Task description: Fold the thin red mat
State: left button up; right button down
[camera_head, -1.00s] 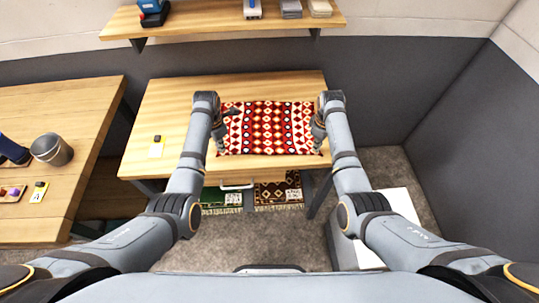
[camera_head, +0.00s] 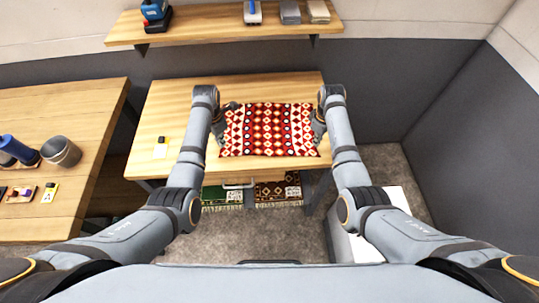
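The thin red mat (camera_head: 268,130), patterned in red, white and black, lies flat and spread out on the wooden table (camera_head: 165,110). My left gripper (camera_head: 222,138) is at the mat's left edge, close to its near left part. My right gripper (camera_head: 317,140) is at the mat's right edge, near its front right corner. The fingers are small and partly hidden by my arms, so I cannot tell whether either is open or touching the mat.
Another table (camera_head: 75,110) at the left holds a metal bucket (camera_head: 61,151) and small things. A shelf (camera_head: 215,26) hangs above. Patterned rugs (camera_head: 277,191) show under the table.

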pick_arm(q)
jog(key=o, duration=1)
pick_arm(e)
jog(key=c, duration=0.9)
grip_release()
pick_arm(q)
jog(key=shift+c, duration=0.4)
pick_arm(e)
jog(key=shift+c, duration=0.5)
